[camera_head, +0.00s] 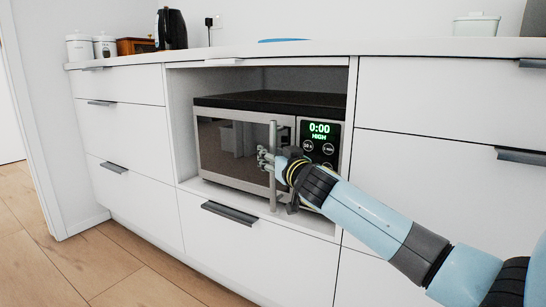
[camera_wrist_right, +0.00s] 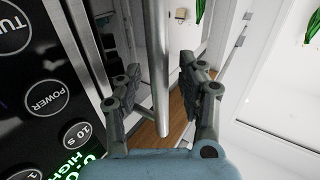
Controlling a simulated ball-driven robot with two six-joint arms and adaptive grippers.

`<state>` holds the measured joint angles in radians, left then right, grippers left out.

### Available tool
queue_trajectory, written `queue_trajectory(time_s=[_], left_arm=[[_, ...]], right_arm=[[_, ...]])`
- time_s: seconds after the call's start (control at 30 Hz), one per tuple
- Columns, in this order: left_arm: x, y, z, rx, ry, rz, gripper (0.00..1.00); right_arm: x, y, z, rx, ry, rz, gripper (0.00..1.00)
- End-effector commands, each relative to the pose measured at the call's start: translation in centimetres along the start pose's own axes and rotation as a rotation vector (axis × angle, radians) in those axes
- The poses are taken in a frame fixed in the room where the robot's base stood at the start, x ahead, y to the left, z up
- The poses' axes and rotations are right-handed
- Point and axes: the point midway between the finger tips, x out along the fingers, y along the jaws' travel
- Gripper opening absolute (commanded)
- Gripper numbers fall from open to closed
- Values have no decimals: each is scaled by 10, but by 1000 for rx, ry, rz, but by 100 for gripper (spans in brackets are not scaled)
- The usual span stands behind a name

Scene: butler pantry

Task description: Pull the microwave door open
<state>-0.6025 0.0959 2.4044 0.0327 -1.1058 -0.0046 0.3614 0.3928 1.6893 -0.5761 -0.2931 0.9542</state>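The microwave (camera_head: 270,103) sits in an open niche of the white cabinets, with its dark glass door (camera_head: 225,150) shut. Its vertical metal bar handle (camera_head: 274,195) stands on the right side of the door. My right gripper (camera_head: 265,158) is at the middle of the handle, its arm coming from the right. In the right wrist view the handle (camera_wrist_right: 161,100) runs between the two fingers of the right gripper (camera_wrist_right: 160,65). The fingers are open, with a visible gap on both sides of the bar. My left gripper is not in view.
The control panel (camera_head: 319,145) with a green display is right of the handle, close to my right gripper. Drawers with grey pulls (camera_head: 229,213) surround the niche. A black kettle (camera_head: 171,29) and white canisters (camera_head: 80,46) stand on the counter. The wooden floor (camera_head: 130,270) in front is clear.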

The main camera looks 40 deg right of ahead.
Motion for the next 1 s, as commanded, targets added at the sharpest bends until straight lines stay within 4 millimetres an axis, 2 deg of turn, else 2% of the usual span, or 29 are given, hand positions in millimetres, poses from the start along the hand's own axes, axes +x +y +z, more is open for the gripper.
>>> queue_trajectory(time_s=[0.23,0.53,1.0], left_arm=[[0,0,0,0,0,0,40],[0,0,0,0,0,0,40],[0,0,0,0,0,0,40]], right_arm=[[0,0,0,0,0,0,39],[0,0,0,-1,0,0,0],[0,0,1,-1,-1,0,0]])
